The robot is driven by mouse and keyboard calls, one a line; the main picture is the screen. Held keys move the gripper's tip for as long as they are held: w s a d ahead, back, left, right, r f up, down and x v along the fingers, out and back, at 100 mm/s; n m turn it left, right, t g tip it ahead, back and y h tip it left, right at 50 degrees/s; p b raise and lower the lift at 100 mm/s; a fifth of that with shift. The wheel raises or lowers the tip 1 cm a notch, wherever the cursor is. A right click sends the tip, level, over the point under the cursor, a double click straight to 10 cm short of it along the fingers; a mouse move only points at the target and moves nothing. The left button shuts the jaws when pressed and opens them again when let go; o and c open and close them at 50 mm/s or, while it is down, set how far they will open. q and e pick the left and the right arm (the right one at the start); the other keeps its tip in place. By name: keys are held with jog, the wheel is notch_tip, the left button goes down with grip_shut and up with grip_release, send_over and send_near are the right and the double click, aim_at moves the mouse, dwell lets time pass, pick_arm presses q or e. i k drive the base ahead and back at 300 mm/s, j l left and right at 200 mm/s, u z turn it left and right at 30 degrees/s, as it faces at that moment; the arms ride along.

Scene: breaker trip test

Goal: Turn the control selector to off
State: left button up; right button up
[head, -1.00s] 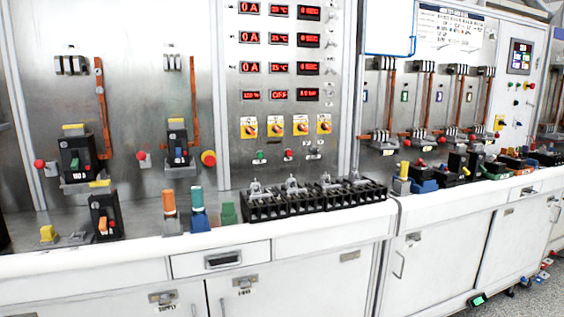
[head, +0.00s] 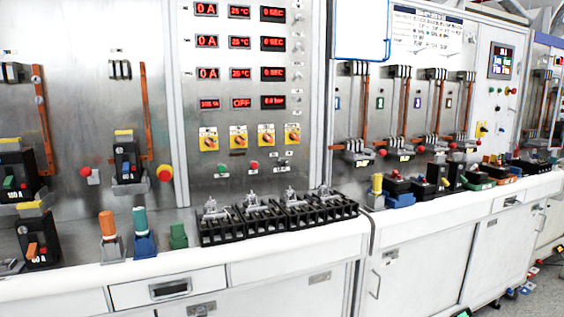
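Several yellow selector switches with orange knobs sit in a row on the grey control panel in the head view: the leftmost selector (head: 208,139), the second selector (head: 238,137), the third selector (head: 266,135) and the rightmost selector (head: 292,135). Their labels are too small to read, so I cannot tell which is the control selector or its exact position. Above them, a red display (head: 241,103) reads OFF. Neither of my grippers is in view.
A green button (head: 222,169) and a red button (head: 253,166) sit below the selectors. Black terminal blocks (head: 270,217) stand on the white bench (head: 250,250) under the panel. Red emergency buttons (head: 164,173) and breakers (head: 126,163) are to the left. Floor shows at lower right.

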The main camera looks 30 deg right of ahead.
aim_at(283, 162)
jog(key=i+l+u, duration=0.1)
jog(key=l+u, duration=0.2)
jog(key=l, duration=0.6)
jog(key=l+u, duration=0.35)
jog(key=l, duration=0.55)
